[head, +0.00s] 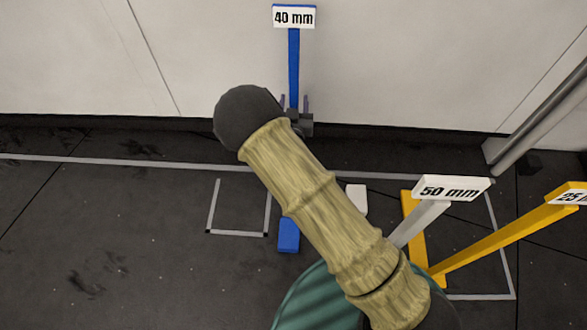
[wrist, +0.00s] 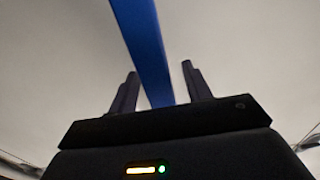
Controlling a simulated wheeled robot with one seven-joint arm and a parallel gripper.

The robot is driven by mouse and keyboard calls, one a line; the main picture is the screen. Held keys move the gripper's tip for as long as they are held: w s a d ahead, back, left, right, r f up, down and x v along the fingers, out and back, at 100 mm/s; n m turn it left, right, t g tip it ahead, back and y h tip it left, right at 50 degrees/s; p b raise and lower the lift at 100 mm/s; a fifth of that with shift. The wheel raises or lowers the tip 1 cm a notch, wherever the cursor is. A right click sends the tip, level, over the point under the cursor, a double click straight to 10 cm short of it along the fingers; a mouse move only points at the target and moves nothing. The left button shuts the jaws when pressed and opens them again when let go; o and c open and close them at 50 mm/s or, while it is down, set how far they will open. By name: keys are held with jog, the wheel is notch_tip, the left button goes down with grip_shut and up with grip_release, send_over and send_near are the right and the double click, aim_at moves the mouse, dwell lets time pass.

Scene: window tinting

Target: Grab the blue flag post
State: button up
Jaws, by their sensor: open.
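The blue flag post (head: 293,65) stands upright in the head view, with a white "40 mm" sign at its top. Part of its blue foot (head: 288,236) shows on the floor beside my arm; my arm hides the stretch between. My gripper (head: 295,103) is open, with one finger on each side of the blue post. In the wrist view, the blue post (wrist: 143,50) runs down between the two open fingers of my gripper (wrist: 159,85). A gap shows on both sides, wider on the right.
A white "50 mm" post (head: 418,222) and a yellow "25" post (head: 510,236) stand to the right, inside a taped floor area. An empty taped square (head: 237,207) lies left of the blue foot. A pale wall (head: 400,60) rises behind, with a grey pipe (head: 545,110) at right.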

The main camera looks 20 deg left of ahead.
jog(key=shift+c, duration=0.4)
grip_shut()
dwell(0.9)
